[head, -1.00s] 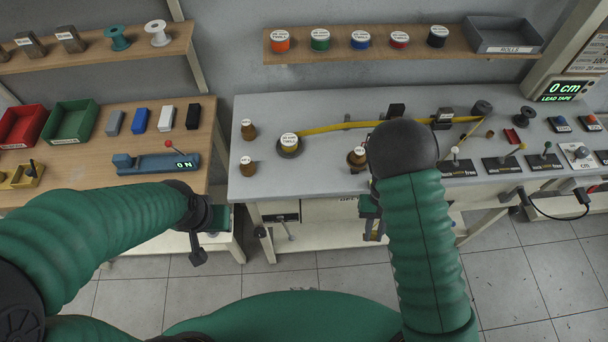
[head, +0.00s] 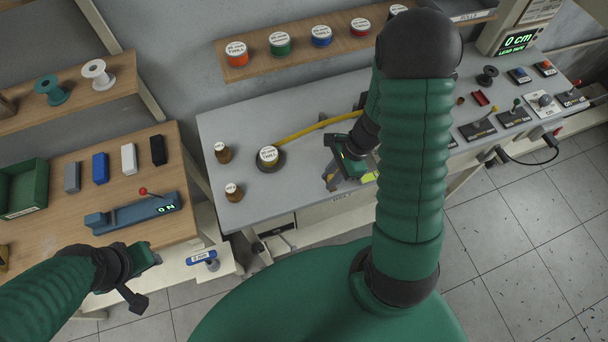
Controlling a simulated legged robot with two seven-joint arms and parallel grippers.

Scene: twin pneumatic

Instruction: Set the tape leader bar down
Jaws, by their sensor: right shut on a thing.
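My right gripper (head: 332,180) is over the front part of the grey bench (head: 225,125), its fingers pointing down and left. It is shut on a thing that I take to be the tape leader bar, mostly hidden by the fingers. A yellow strip shows beside the gripper. Yellow tape (head: 315,127) runs from a labelled roll (head: 268,157) to the right and passes behind my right arm. I cannot tell whether the held thing touches the bench. My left gripper (head: 145,280) is empty and looks open, in front of the wooden table.
Two brown knobs (head: 222,152) stand left of the roll. Levers and switches (head: 478,128) line the bench's right side. A wall shelf (head: 300,50) holds labelled rolls. The wooden table (head: 60,235) carries coloured blocks and a blue lever device (head: 135,213). A blue-labelled item (head: 201,257) sits low between the tables.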

